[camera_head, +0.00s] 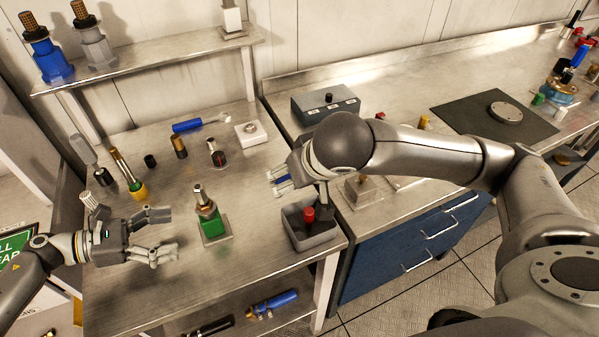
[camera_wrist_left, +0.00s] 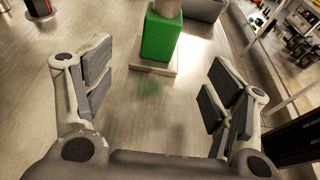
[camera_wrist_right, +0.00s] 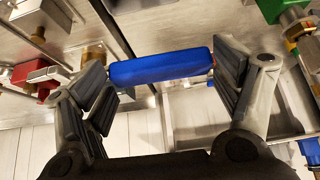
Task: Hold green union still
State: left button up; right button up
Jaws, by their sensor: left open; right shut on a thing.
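The green union (camera_head: 212,226) stands upright on a small plate on the bench, a green block with a metal fitting on top. Its green block (camera_wrist_left: 162,36) also shows at the top of the left wrist view. My left gripper (camera_head: 163,232) is open and empty, left of the union and apart from it; its fingers (camera_wrist_left: 158,88) point toward the block. My right gripper (camera_head: 281,180) is shut on a blue-handled tool (camera_wrist_right: 162,67), held above the bench right of the union. The tool's far end is hard to make out.
A grey bin (camera_head: 309,236) with a red-topped part stands right of the union. A blue-handled tool (camera_head: 188,126) and several small fittings lie behind. Bare bench lies between my left gripper and the union.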

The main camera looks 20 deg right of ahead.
aim_at(203, 233)
pick_arm(q)
jog(key=p+x, duration=0.1)
jog(key=x, duration=0.4)
jog(key=shift+w+d, duration=0.1)
pick_arm(e)
jog(key=shift+w+r, duration=0.25)
jog(key=shift+r, duration=0.4)
pick_arm(q)
jog(key=shift+b+x, duration=0.65)
jog(key=shift+x, duration=0.45)
pick_arm(e)
jog(key=shift+s+f, duration=0.1)
jog(key=shift+f, duration=0.65)
pick_arm(q)
jog(key=shift+b+x, duration=0.35)
jog(key=shift+x, duration=0.55)
pick_arm(e)
jog(key=shift+f, duration=0.4)
pick_arm(q)
jog(key=c, duration=1.2)
jog(key=shift+o, duration=0.2)
jog(key=o, duration=1.2)
jog(key=shift+c, duration=0.4)
